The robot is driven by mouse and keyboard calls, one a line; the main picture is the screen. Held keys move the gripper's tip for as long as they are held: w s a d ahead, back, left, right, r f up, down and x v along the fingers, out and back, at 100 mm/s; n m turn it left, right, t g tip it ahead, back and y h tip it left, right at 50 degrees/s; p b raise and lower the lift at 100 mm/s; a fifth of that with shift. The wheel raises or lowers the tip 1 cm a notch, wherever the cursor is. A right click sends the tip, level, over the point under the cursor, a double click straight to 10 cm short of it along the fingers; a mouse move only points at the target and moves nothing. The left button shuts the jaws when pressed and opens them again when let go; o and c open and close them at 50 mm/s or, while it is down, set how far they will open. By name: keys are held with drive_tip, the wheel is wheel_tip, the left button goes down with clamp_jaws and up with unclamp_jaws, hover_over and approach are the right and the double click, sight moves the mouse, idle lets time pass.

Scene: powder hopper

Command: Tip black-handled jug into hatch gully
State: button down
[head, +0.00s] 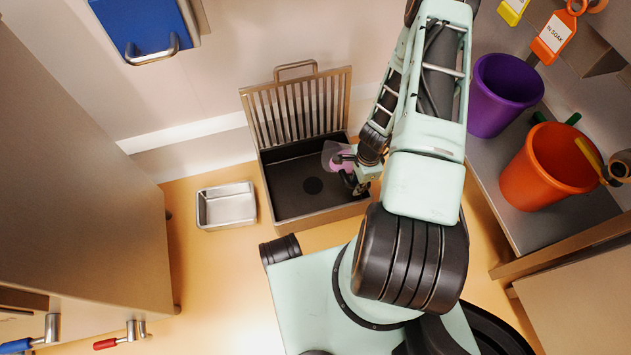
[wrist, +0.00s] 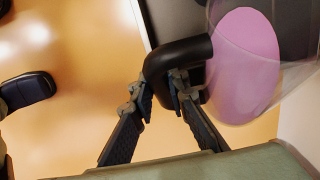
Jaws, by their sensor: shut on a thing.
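The clear jug (head: 337,157) holds something pink and shows above the right part of the gully in the head view. Its black handle (wrist: 182,55) and clear body with the pink contents (wrist: 243,65) fill the upper right of the wrist view. My gripper (wrist: 160,88) is shut on the handle; in the head view my gripper (head: 356,178) is partly hidden by my arm. I cannot tell how far the jug is tilted. The hatch gully (head: 290,190) is a dark rectangular basin with a round dark drain spot. Its slatted grate (head: 300,108) stands raised at the back.
A small empty metal tray (head: 226,206) sits on the floor left of the gully. A purple bucket (head: 500,95) and an orange bucket (head: 550,165) stand on the shelf at right. A cabinet with red and blue handles is at left. Floor between cabinet and tray is clear.

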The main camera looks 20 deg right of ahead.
drive_tip(key=shift+a+f+h, duration=0.1)
drive_tip(key=shift+f+h, duration=0.05)
drive_tip(key=shift+h, duration=0.85)
drive_tip(key=shift+a+f+h, duration=0.1)
drive_tip(key=shift+h, duration=0.9)
idle(0.8)
